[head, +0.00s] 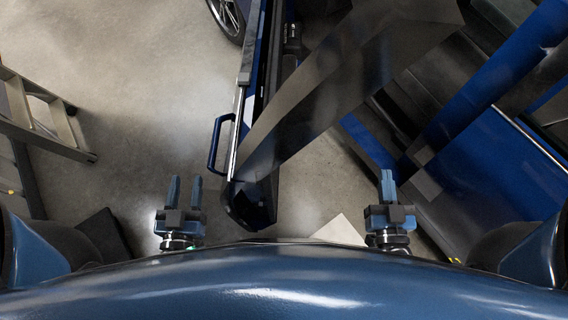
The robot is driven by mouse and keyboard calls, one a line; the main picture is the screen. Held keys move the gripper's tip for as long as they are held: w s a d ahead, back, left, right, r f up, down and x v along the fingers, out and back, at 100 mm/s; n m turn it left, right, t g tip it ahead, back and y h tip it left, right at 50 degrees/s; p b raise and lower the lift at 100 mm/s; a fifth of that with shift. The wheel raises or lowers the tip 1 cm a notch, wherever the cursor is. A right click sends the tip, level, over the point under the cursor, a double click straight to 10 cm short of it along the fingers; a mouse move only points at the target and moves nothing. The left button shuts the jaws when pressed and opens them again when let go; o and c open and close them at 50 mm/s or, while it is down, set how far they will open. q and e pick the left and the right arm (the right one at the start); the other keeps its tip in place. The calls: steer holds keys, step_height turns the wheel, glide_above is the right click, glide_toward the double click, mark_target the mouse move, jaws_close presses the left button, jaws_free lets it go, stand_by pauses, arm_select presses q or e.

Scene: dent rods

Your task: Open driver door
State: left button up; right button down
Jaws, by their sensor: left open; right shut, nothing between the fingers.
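The blue driver door (246,82) stands swung out from the car, seen from above as a long narrow panel running up the middle of the head view. Its handle (215,146), a blue loop, sticks out from the door's left side. My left gripper (185,184) is open and empty, below and left of the handle and apart from it. My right gripper (387,178) is shut and empty, to the right of the door, near the car's blue body (495,165). The door's dark lower end (250,204) lies between my two grippers.
A ladder (45,118) stands at the left edge. A wheel (229,15) shows at the top. A dark translucent pane (340,75) slants between door and car. The concrete floor (140,70) left of the door is mostly clear.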

steer(key=w+d+f+m+g+h+b, duration=0.25)
steer(key=w+d+f+m+b, duration=0.35)
steer(key=w+f, duration=0.85)
steer(key=w+a+f+n+g+y, duration=0.1)
steer(key=w+f+n+g+y, duration=0.2)
steer(key=w+f+n+y, duration=0.4)
steer(key=s+a+n+g+y+b, duration=0.2)
steer(key=a+n+g+y, duration=0.35)
steer(key=a+y, duration=0.3)
steer(key=s+a+r+n+g+y, duration=0.2)
steer(key=s+n+g+y, duration=0.1)
steer(key=s+n, duration=0.25)
steer(key=s+a+r+n+g+y, duration=0.2)
steer(key=s+a+n+g+y, duration=0.15)
steer(key=n, duration=0.25)
steer(key=a+p, duration=0.4)
steer(key=a, duration=0.9)
steer(key=shift+h, duration=0.45)
